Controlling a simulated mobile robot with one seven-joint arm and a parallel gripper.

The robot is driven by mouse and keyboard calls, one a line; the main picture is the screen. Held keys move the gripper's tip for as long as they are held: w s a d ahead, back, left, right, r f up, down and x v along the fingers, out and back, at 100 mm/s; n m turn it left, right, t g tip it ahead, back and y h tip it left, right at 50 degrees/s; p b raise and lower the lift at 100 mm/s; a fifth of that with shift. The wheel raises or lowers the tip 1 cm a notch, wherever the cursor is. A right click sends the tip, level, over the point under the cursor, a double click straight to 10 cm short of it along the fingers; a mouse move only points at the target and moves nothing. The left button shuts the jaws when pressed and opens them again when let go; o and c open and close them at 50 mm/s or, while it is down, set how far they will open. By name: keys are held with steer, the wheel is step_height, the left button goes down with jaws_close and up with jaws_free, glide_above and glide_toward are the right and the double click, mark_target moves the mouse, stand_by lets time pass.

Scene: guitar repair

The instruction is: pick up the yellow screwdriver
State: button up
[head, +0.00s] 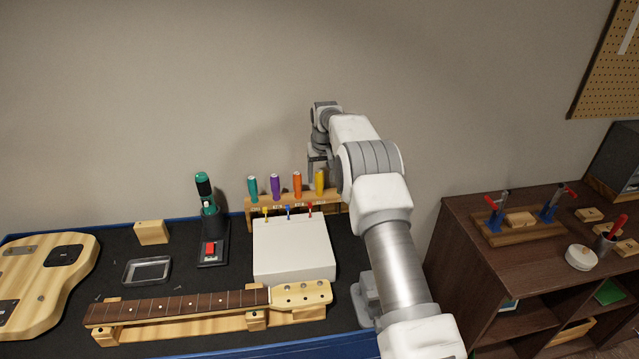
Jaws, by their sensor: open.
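The yellow screwdriver (320,181) stands upright at the right end of a wooden rack (290,203) at the back of the bench. Orange (298,184), purple (276,186) and teal (253,187) handles stand in the same rack to its left. My gripper (316,171) points down at the yellow handle, close beside or around it. Its fingers are small and partly overlap the handle in this view, so I cannot tell whether they touch it. The gripper is open. My arm hides the area just right of the rack.
A white box (293,252) with small coloured-topped pieces stands in front of the rack. A green-and-black tool in a stand (207,215) is left of it. A guitar neck (190,308) lies on wooden supports in front. A dark shelf (500,268) stands to the right.

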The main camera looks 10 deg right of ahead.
mark_target(319, 184)
steer(key=shift+a+p+x, duration=0.15)
steer(key=shift+p+x, duration=0.1)
steer(key=shift+x, duration=0.8)
steer(key=shift+a+p+x, duration=0.1)
steer(key=shift+p+x, duration=0.15)
steer(key=shift+x, duration=0.8)
jaws_close()
